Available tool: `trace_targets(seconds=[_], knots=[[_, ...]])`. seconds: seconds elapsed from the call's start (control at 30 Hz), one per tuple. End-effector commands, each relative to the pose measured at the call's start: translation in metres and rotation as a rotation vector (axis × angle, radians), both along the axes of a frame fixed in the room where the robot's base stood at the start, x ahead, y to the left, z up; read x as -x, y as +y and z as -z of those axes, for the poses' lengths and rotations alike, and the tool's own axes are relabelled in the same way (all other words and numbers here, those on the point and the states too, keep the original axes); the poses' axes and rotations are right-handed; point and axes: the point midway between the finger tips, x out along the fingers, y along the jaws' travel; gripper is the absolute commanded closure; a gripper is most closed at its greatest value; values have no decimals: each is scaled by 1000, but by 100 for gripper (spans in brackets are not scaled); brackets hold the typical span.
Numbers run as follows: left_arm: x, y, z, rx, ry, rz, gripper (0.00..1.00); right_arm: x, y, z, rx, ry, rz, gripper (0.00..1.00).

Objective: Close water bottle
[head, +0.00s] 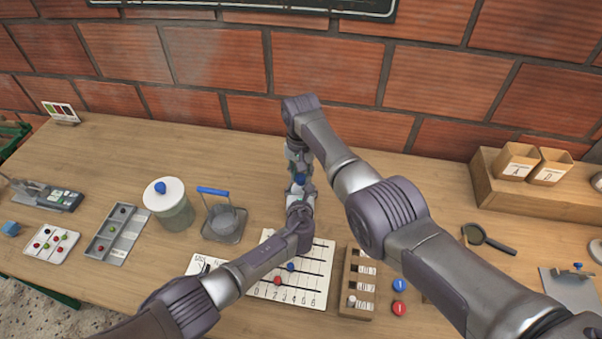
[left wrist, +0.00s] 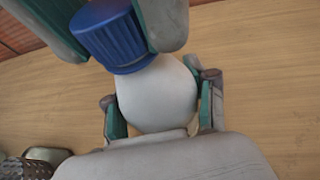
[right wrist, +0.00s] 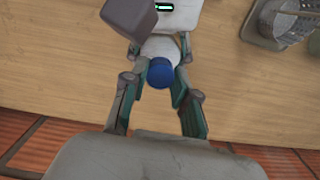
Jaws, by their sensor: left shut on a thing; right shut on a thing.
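The water bottle is white and rounded; it fills the middle of the left wrist view (left wrist: 158,98). My left gripper (head: 300,198) is shut around its body and holds it above the table. The ribbed blue cap (left wrist: 110,38) is at the bottle's top and also shows in the right wrist view (right wrist: 160,73) and the head view (head: 300,179). My right gripper (head: 298,163) is shut on the cap from the far side. The cap appears to meet the bottle top, slightly tilted in the left wrist view. The neck is hidden, so I cannot tell whether it is threaded on.
A white-lidded jar (head: 172,207) and a blue-handled strainer basket (head: 223,220) stand to the left. A number board (head: 313,290) and slotted wooden rack (head: 355,300) lie in front. A magnifier (head: 488,240) lies right. A brick wall (head: 340,75) bounds the back.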

Motion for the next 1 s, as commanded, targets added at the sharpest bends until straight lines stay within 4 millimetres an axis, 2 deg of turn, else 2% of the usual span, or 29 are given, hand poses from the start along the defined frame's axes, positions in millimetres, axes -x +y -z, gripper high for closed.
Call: trace_targets(seconds=[0.1, 0.2, 0.37, 0.4, 0.53, 0.57, 0.87, 1.0], knots=[[0, 0, 1, 0, 1, 0, 100, 0, 0, 0, -2, -1, 260, 100], [0, 0, 1, 0, 1, 0, 100, 0, 0, 0, -2, -2, 428, 100], [0, 0, 1, 0, 1, 0, 100, -1, 0, 0, 0, -3, 439, 100], [0, 0, 1, 0, 1, 0, 100, -1, 0, 0, 0, -3, 438, 67], [0, 0, 1, 0, 1, 0, 100, 0, 0, 0, 0, -3, 437, 45], [0, 0, 1, 0, 1, 0, 100, 0, 0, 0, 0, -3, 437, 42], [0, 0, 1, 0, 1, 0, 100, 0, 0, -1, -1, -2, 436, 42], [0, 0, 1, 0, 1, 0, 100, -1, 0, -11, -2, -4, 436, 42]])
